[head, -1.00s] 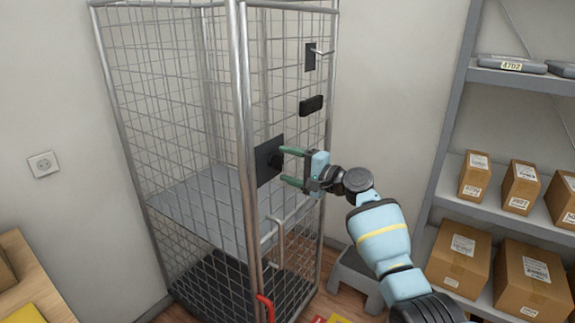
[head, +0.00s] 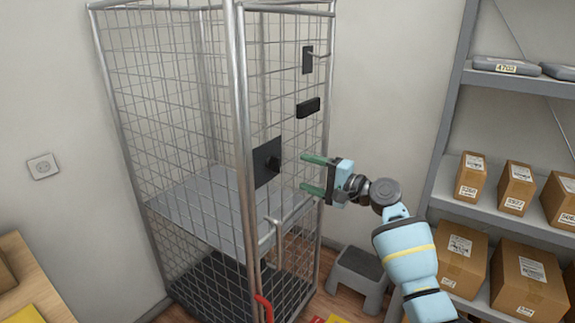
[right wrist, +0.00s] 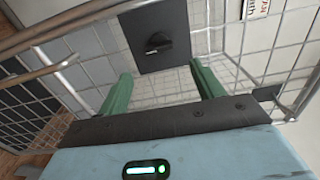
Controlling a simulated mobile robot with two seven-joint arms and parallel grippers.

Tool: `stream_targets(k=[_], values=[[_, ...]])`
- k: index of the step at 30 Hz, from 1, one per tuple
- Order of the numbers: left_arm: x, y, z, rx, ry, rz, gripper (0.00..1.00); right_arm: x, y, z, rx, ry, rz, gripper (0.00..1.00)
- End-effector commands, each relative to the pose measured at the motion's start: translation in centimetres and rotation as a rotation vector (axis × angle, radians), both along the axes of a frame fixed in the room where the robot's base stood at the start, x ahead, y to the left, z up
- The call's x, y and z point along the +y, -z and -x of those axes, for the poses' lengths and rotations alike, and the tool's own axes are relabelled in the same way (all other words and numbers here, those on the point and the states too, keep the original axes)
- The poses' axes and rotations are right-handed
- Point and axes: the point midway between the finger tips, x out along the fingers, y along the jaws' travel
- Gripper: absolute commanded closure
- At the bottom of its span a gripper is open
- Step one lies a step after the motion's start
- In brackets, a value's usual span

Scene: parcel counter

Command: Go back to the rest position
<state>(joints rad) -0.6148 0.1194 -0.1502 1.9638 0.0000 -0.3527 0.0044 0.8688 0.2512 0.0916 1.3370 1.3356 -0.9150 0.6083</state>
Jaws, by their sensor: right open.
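My right gripper (head: 309,174) is open and empty, its two green fingers apart, just to the right of the wire cage trolley (head: 240,110). My left gripper is not in view.
A grey shelf rack (head: 450,110) with cardboard boxes (head: 461,256) stands close at the right. A grey step stool (head: 357,277) is on the floor below my right arm. A wooden table (head: 28,268) is at the lower left. The cage has a red handle (head: 264,307).

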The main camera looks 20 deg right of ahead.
Motion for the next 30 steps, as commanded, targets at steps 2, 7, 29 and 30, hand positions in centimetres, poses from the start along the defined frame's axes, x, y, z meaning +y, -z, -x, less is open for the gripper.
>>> stream_targets(k=[2,7,29,30], values=[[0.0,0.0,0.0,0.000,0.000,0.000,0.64,0.0,0.0,0.0,0.000,0.000,0.000,0.33],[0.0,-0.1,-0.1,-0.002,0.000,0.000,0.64,0.3,3.3,0.6,0.023,0.021,0.054,0.33],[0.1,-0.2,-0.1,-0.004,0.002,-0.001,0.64,3.5,37.3,25.9,0.112,0.029,1.020,0.33],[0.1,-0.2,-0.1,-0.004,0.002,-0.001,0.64,3.7,38.3,27.8,0.105,0.011,1.072,0.33]])
